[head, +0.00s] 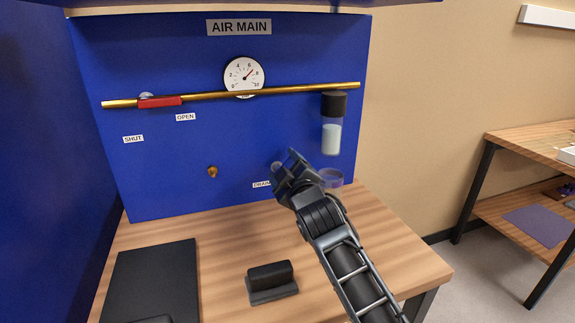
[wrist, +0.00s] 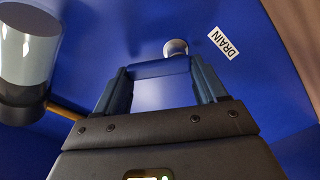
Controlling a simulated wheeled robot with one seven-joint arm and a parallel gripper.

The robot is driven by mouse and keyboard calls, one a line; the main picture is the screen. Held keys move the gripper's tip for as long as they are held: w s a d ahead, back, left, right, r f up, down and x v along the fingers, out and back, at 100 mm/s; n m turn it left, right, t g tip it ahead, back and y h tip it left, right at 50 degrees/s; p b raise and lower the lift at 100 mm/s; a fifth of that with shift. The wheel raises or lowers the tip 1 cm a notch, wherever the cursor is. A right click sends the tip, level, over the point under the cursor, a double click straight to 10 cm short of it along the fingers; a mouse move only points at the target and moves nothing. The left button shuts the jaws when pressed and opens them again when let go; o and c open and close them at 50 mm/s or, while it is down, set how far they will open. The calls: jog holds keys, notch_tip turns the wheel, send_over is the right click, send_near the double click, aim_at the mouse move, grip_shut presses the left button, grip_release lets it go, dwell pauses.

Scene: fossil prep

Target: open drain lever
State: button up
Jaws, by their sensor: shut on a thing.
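The drain lever (wrist: 160,68) shows in the wrist view as a short blue bar between my fingertips, beside a pale round pivot (wrist: 175,47) on the blue panel. My gripper (wrist: 162,75) is shut on this bar, one finger at each end of it. The white DRAIN label (wrist: 224,43) is right of the pivot. In the head view my gripper (head: 284,166) is at the panel, below and left of the filter bowl (head: 331,138). There it hides the lever and part of the DRAIN label (head: 261,184).
The black-capped bowl holds pale liquid, with a clear cup (head: 333,180) below it. A brass pipe (head: 300,91) with a red handle (head: 160,102) and gauge (head: 244,77) crosses the panel. A brass fitting (head: 212,171) juts out. A black block (head: 271,276) and mat (head: 152,280) lie on the bench.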

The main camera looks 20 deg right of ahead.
jog(key=n+p, duration=0.1)
jog(key=n, duration=0.1)
jog(key=a+n+p, duration=0.1)
jog(key=n, duration=0.1)
jog(key=shift+r+n, duration=0.15)
jog(key=shift+n, duration=0.15)
jog(key=shift+a+n+p, duration=0.2)
jog(key=shift+n+p, duration=0.15)
jog(key=shift+n, duration=0.45)
jog(key=shift+a+n+p, duration=0.15)
jog(key=shift+n+p, duration=0.2)
jog(key=shift+n, duration=0.45)
jog(key=shift+f, duration=0.2)
jog(key=o, duration=1)
jog(key=shift+o, duration=0.2)
jog(key=shift+s, duration=0.1)
jog(key=s, duration=0.7)
jog(key=shift+s+p, duration=0.3)
jog(key=shift+p, duration=0.15)
